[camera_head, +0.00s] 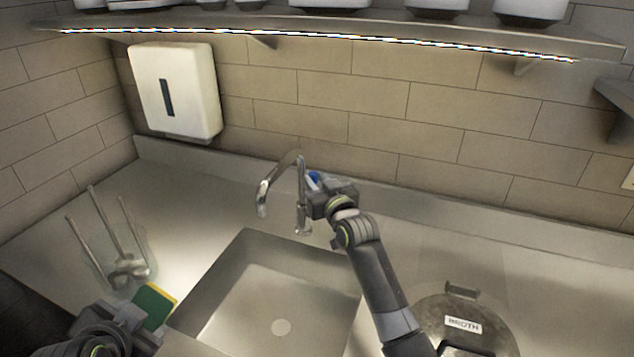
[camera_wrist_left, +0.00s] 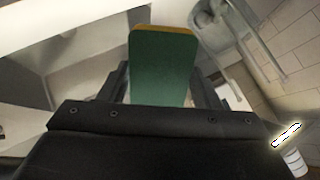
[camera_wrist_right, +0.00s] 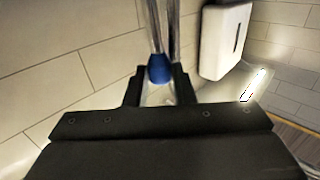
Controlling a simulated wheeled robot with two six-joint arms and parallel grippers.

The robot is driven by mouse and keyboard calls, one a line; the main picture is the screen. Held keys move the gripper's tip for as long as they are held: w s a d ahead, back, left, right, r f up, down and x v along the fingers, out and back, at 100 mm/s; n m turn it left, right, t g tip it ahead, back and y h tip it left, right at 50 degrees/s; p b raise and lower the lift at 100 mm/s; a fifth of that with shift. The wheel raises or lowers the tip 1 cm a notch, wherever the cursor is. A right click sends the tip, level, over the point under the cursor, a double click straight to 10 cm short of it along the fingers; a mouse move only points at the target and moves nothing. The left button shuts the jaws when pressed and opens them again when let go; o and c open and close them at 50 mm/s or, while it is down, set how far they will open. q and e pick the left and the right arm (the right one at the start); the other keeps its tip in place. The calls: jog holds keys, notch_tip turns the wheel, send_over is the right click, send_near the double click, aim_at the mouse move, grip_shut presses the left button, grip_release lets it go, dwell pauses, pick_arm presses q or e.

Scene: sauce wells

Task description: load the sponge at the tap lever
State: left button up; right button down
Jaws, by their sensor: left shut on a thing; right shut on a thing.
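The tap (camera_head: 302,195) stands behind the sink, its spout curving to the left. My right gripper (camera_head: 316,196) is at the tap's right side, shut on the blue-marked tap lever (camera_head: 314,178). The blue part (camera_wrist_right: 159,69) sits between its fingers in the right wrist view. The sponge (camera_head: 154,304), green with a yellow layer, is at the lower left beside the sink. My left gripper (camera_head: 140,326) is shut on it; the green face (camera_wrist_left: 160,68) stands up between the fingers in the left wrist view. The sponge is apart from the tap.
The empty sink basin (camera_head: 262,300) lies in the middle. A clear holder with metal utensils (camera_head: 128,268) stands at left, near the sponge. A lidded pot labelled BROTH (camera_head: 462,312) is at the lower right. A white dispenser (camera_head: 176,92) hangs on the wall under a shelf (camera_head: 340,36).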

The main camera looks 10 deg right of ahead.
pick_arm(q)
jog(key=shift+w+d+r+p, duration=0.1)
jog(key=shift+r+p, duration=0.25)
jog(key=shift+r, duration=0.1)
pick_arm(e)
jog(key=shift+s+a+f, duration=0.25)
jog(key=shift+s+a, duration=0.05)
jog(key=shift+s, duration=0.15)
jog(key=shift+s+a+f, duration=0.25)
jog(key=shift+s, duration=0.2)
jog(key=c, duration=1.2)
grip_release()
jog(key=shift+r, duration=0.1)
pick_arm(q)
jog(key=shift+r+p, duration=0.3)
jog(key=shift+p, duration=0.05)
notch_tip(320, 180, up, 2)
jog(key=shift+r+p, duration=0.2)
jog(key=shift+p, duration=0.95)
pick_arm(e)
jog(key=s+d, duration=0.2)
jog(key=s, duration=0.9)
jog(key=shift+s, duration=0.35)
